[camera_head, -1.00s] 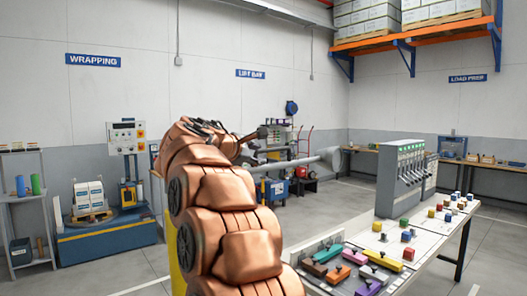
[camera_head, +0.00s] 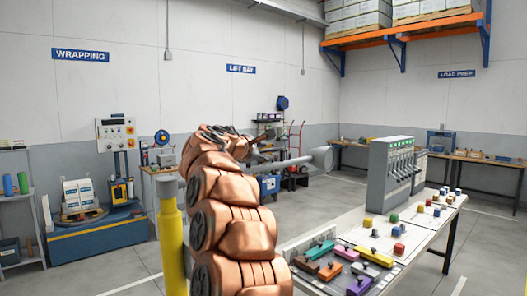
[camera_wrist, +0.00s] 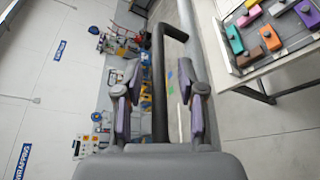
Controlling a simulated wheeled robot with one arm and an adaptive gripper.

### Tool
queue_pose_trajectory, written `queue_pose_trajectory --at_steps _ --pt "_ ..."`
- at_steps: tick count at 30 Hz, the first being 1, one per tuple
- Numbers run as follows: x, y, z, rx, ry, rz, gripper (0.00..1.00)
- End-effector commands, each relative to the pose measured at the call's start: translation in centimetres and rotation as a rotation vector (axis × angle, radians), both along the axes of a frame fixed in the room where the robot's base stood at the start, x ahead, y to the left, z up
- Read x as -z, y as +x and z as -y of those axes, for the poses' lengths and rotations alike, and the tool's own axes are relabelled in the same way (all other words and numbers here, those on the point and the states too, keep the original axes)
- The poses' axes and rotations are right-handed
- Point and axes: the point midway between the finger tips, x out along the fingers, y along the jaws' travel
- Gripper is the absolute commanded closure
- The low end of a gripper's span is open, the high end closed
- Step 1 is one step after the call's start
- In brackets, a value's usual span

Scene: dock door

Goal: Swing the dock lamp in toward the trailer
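The dock lamp's grey boom runs to the right behind my arm in the head view and ends in a round grey lamp head (camera_head: 321,157). A yellow post (camera_head: 172,245) with a grey top stands left of my arm. In the wrist view, a black bar handle (camera_wrist: 160,85) bends over at its top toward the grey boom (camera_wrist: 211,90). My gripper (camera_wrist: 160,105) is open, with one finger on each side of the handle and gaps visible on both sides. In the head view my arm hides the gripper and handle.
A white table (camera_head: 425,228) at right carries coloured blocks and a grey lever cabinet (camera_head: 392,172). A blue wrapping machine (camera_head: 95,238) stands at left. Open floor (camera_head: 335,195) lies behind the table and lamp head.

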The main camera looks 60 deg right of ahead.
Motion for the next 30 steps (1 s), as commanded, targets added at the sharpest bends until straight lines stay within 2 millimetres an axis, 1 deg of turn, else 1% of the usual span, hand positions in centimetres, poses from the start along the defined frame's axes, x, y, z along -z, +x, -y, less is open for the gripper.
queue_pose_trajectory --at_steps 5,16,30 --pt "0.00 0.01 -0.01 0.000 0.000 0.000 0.61" --pt "0.03 0.03 -0.02 -0.001 0.001 0.000 0.99" --pt "0.06 0.03 -0.01 -0.001 0.001 0.000 1.00"
